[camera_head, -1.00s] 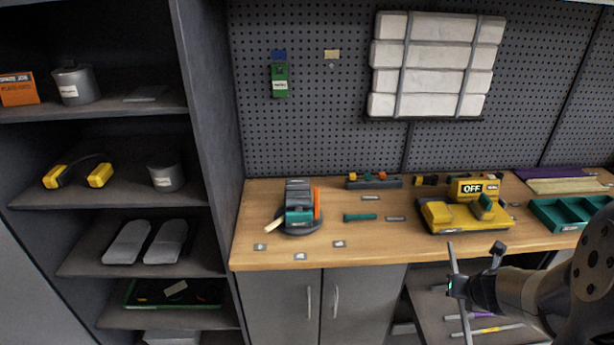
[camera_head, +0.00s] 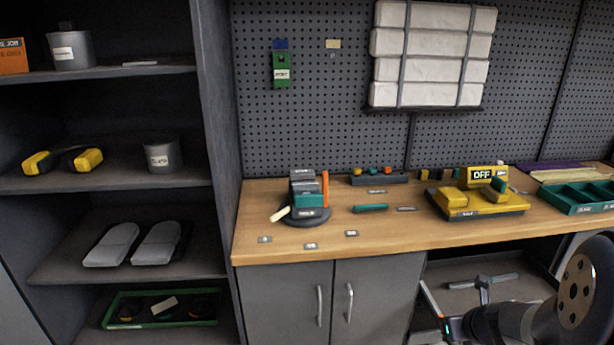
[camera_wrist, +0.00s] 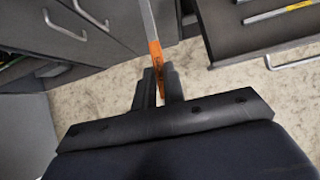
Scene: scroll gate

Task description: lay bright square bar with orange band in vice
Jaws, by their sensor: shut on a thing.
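The bright bar (camera_head: 430,298) shows at the lower right of the head view, below the bench front. In the wrist view the bar (camera_wrist: 148,22) runs upward away from my fingers, and its orange band (camera_wrist: 155,52) lies just beyond the fingertips. My gripper (camera_wrist: 160,78) is shut on the bar near that band; its far end is out of the wrist view. In the head view my gripper (camera_head: 447,326) is low, in front of the bench. The vice (camera_head: 307,200), with a teal front and round dark base, stands on the bench's left part, apart from the bar.
The wooden bench top (camera_head: 380,240) is clear along its front, apart from small tags. A yellow device (camera_head: 478,202) marked OFF and a green tray (camera_head: 578,196) stand right. Cabinet doors (camera_head: 295,300) are below. An open drawer (camera_wrist: 235,35) is at the wrist view's right.

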